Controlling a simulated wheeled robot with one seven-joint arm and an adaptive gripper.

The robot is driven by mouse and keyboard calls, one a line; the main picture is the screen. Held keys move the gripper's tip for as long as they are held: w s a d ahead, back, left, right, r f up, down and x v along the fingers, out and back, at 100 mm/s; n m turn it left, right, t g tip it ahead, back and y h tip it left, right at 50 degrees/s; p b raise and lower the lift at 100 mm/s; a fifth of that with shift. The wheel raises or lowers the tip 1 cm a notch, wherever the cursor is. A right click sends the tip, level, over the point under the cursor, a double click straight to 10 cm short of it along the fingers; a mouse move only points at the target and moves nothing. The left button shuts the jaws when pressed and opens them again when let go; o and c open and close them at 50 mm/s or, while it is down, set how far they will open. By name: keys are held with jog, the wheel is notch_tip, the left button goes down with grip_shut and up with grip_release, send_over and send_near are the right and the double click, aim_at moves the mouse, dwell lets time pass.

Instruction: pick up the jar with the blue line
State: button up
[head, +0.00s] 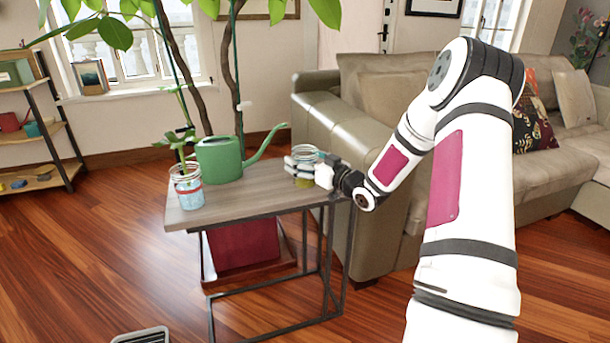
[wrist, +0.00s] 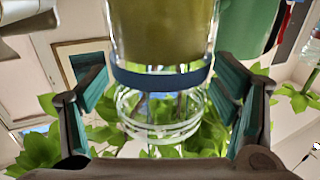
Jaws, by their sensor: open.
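The jar with the blue line (head: 304,183) is clear glass with yellow-green contents. It stands at the right end of the small wooden table. In the wrist view the jar (wrist: 160,35) appears upside down, with its blue band (wrist: 160,78) between the two fingers. My gripper (head: 302,166) is at the jar in the head view, partly covering it. In the wrist view my gripper (wrist: 162,88) is open, one finger on each side of the jar, with gaps visible between fingers and glass.
The table (head: 245,200) also holds a green watering can (head: 219,160), its spout reaching toward the jar, and a jar with a red band (head: 187,187) holding a plant cutting. A sofa (head: 385,150) stands close behind and right. Tall plant stems rise behind the table.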

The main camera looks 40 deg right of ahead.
jog(key=c, duration=1.2)
jog(key=shift+c, duration=0.2)
jog(key=shift+r, duration=0.15)
